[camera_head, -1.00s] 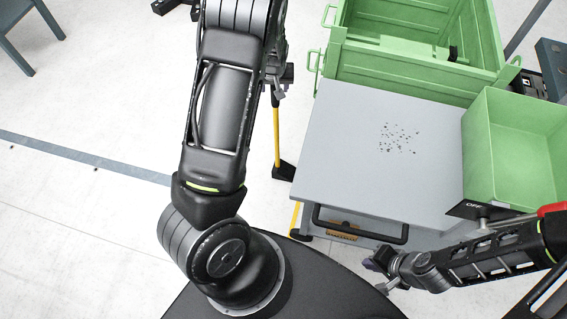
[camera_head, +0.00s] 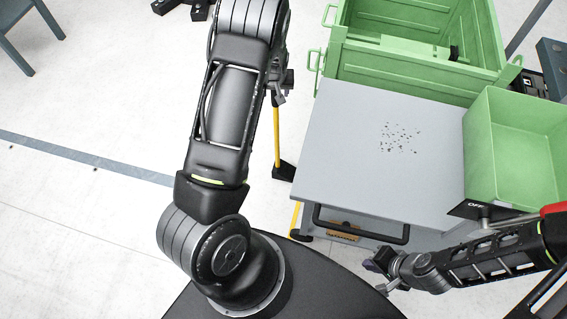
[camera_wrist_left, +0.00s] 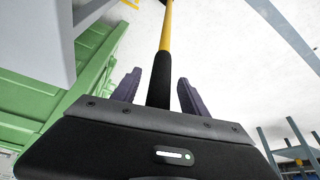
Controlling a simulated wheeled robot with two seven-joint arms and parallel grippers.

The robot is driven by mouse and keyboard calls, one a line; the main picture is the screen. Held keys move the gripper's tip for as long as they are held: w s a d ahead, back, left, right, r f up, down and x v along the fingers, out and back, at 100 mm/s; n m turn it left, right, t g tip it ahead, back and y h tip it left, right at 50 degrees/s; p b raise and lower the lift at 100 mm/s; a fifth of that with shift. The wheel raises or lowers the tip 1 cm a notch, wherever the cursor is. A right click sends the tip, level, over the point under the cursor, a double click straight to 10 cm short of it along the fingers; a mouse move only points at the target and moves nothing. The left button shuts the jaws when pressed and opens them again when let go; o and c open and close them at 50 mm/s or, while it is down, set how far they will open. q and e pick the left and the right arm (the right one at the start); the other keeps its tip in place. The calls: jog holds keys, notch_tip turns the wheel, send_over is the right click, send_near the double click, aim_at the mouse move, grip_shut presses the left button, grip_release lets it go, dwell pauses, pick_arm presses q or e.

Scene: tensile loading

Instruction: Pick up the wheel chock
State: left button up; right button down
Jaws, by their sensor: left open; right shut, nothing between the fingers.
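The wheel chock shows in the head view as a thin yellow handle (camera_head: 277,137) with a black block (camera_head: 284,171) at its lower end on the floor, left of the grey cabinet. Its upper end is hidden by my left arm. In the left wrist view the yellow handle (camera_wrist_left: 166,25) leads down to a black grip (camera_wrist_left: 159,76), which lies in line with the gap between my fingers. My left gripper (camera_wrist_left: 160,88) is open; I cannot tell whether the grip is fully between the fingers. It is mostly hidden in the head view. My right gripper (camera_head: 372,265) is shut and empty in front of the cabinet.
The grey cabinet (camera_head: 345,150) with a black handle bar stands just right of the chock. A large green crate (camera_head: 400,70) is behind it and a green bin (camera_head: 515,150) at its right. Pale open floor (camera_head: 90,90) lies on the left.

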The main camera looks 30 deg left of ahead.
pick_arm(q)
jog(key=shift+c, duration=0.3)
grip_shut()
dwell(0.4)
dwell(0.6)
jog(key=shift+w+r, duration=0.15)
